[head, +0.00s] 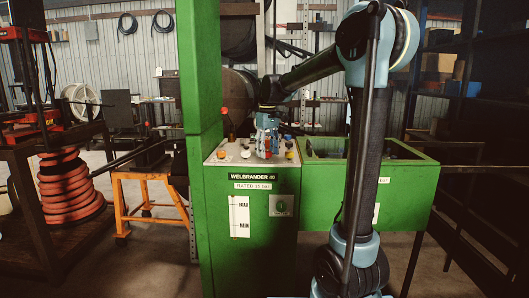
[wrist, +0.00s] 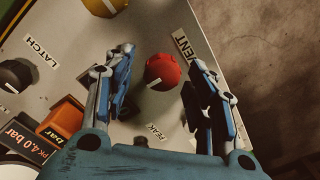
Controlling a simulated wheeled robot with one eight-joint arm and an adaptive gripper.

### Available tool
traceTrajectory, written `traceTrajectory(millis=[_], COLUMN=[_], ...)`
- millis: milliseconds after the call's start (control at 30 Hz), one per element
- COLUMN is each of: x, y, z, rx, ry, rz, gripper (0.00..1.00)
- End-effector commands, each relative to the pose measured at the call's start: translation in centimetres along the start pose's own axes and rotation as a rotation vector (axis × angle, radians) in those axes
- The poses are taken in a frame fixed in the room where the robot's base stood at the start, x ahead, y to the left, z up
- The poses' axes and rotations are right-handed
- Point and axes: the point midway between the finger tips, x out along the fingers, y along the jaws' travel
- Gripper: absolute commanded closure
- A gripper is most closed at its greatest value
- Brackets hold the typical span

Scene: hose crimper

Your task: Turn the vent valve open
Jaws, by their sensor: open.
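The red round knob (wrist: 163,71) beside the VENT label (wrist: 184,45) is on the grey panel in the wrist view. A pale pointer line on it points to the lower left. My gripper (wrist: 164,58) is open, with one blue finger on each side of the red knob in the picture. Gaps show between the knob and both fingers; the height above the panel is hard to tell. In the head view my gripper (head: 266,136) points down over the top panel (head: 222,158) of the green machine and hides part of its controls.
A yellow knob (wrist: 104,5), a black knob (wrist: 15,75) near the LATCH label and an orange 4.0 bar display (wrist: 68,118) share the panel. A PEAK label (wrist: 155,132) lies below the red knob. A tall green column (head: 190,70) stands left of the panel.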

Motion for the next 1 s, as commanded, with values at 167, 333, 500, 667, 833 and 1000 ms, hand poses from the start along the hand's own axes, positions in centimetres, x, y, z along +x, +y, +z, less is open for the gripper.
traceTrajectory(millis=[167, 333, 500, 667, 833, 1000], x=[-1.5, -4.5, -7.7, -10.1, -11.4, -11.8], y=[0.0, 0.0, 0.1, 0.1, 0.2, 0.2], z=[0.0, 0.0, -0.1, -0.1, -0.2, -0.2], rx=[0.0, 0.0, 0.0, 0.0, 0.0, 0.0], ry=[0.0, 0.0, 0.0, 0.0, 0.0, 0.0], rz=[-0.001, -0.001, 0.0, 0.0, 0.0, 0.0], gripper=[0.49, 0.49, 0.49, 0.49, 0.49, 0.49])
